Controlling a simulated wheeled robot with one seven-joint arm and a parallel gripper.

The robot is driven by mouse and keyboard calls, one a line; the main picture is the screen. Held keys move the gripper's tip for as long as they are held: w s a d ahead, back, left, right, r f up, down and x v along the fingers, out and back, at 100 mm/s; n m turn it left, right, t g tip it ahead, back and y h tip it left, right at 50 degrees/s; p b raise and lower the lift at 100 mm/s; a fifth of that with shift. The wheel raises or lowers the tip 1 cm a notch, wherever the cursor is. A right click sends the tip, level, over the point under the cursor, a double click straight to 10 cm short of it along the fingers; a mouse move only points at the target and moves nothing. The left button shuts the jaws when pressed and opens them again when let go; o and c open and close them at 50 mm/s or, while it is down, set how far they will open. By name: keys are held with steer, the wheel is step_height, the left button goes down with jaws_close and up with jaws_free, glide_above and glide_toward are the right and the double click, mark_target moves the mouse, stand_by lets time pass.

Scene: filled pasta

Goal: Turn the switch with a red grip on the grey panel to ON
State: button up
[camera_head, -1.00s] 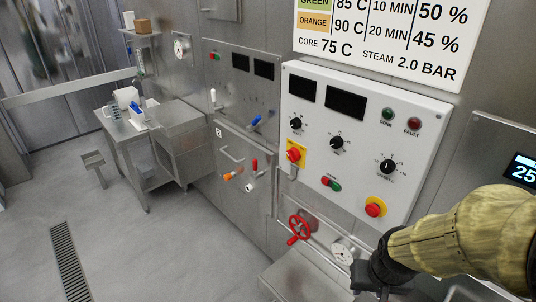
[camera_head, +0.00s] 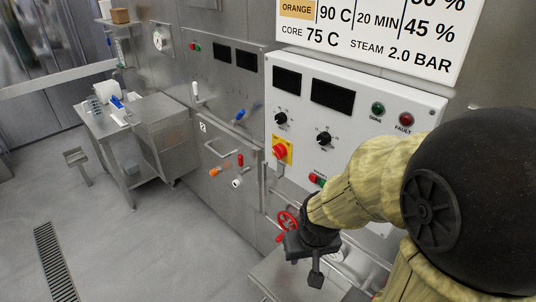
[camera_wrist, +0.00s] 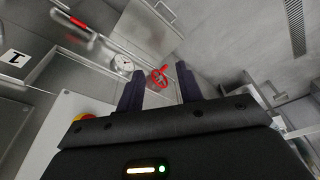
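The light grey control panel (camera_head: 300,135) is at the centre of the head view. On it a rotary switch with a red grip (camera_head: 280,151) sits on a yellow plate. Its grip angle is too small to read, and I see no readable ON mark. My gripper (camera_head: 308,262) is below the panel and lower than the switch, apart from it. In the wrist view my gripper (camera_wrist: 160,88) has its two fingers spread, with nothing held between them. A yellow and red part (camera_wrist: 86,117) shows at the panel's edge there, partly hidden by my gripper; I cannot tell which control it is.
A red handwheel (camera_head: 287,221) is just behind my gripper; in the wrist view it (camera_wrist: 158,77) appears beyond the fingers. Left of the panel, a steel panel has a blue lever (camera_head: 239,115) and a red-handled valve (camera_head: 240,160). My arm hides the panel's lower right.

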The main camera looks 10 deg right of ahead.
steer(key=shift+o, duration=0.4)
steer(key=o, duration=0.4)
steer(key=shift+w, duration=0.15)
steer(key=shift+c, duration=0.2)
steer(key=shift+o, duration=1.4)
steer(key=w+a+m+t+b, duration=0.1)
steer(key=w+a+t, duration=0.3)
steer(key=w, duration=1)
steer(key=shift+a+y+b, duration=0.4)
steer(key=shift+b, duration=0.15)
steer(key=w+a+r+m+t+h+b, duration=0.1)
steer(key=w+a+m+t+h, duration=0.15)
steer(key=w, duration=0.55)
steer(key=w+a+r+m+t+h+b, duration=0.1)
steer(key=w+a+t+b, duration=0.1)
steer(key=w+t, duration=0.35)
steer(key=a+f+m+g+h+b, duration=0.1)
steer(key=m+h, duration=0.1)
steer(key=h, duration=0.1)
steer(key=w+a+f+m+g+h+b, duration=0.1)
steer(key=m+h, duration=0.2)
steer(key=h, duration=0.1)
steer(key=a+m+g+h, duration=0.1)
steer(key=a+m+h, duration=0.1)
steer(key=m+h, duration=0.1)
steer(key=shift+w+a+f+h+b, duration=0.15)
steer(key=shift+f+h+b, duration=0.25)
steer(key=shift+h, duration=0.25)
